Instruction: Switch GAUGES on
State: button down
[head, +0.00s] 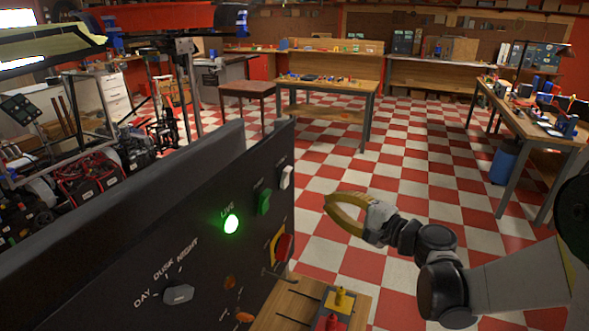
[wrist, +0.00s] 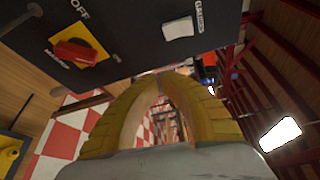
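The dark control panel (head: 215,215) stands at the left in the head view. A white rocker switch (head: 287,177) sits at its upper right corner; in the wrist view the white switch (wrist: 178,28) is beside a label reading GAUGES. Which way it is tipped I cannot tell for sure. My gripper (head: 328,203) is right of the panel, its yellow fingers apart from the switch. In the wrist view my gripper (wrist: 162,78) has its fingertips together with nothing between them, below the switch.
The panel also has a green switch (head: 264,201), a lit green LIVE lamp (head: 231,224), a grey DAY/DUSK/NIGHT knob (head: 178,294) and a red knob on yellow (wrist: 75,52) near OFF. A wooden table (head: 285,307) is below.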

aim_at(286, 178)
jog(key=w+a+r+p, duration=0.2)
jog(key=a+r+p, duration=0.1)
jog(key=a, duration=0.4)
jog(key=shift+w+a+r, duration=0.3)
jog(key=shift+w+r, duration=0.05)
jog(key=shift+a, duration=0.1)
dwell(1.4)
jog(key=shift+w+a+r, duration=0.15)
jog(key=shift+a+r, duration=0.05)
jog(key=shift+a, duration=0.05)
jog(key=shift+w+a+r+p, duration=0.2)
jog(key=shift+a+r+p, duration=0.1)
jog(key=shift+a+r, duration=0.25)
dwell(1.7)
jog(key=shift+a+f, duration=0.1)
jog(key=shift+f, duration=0.05)
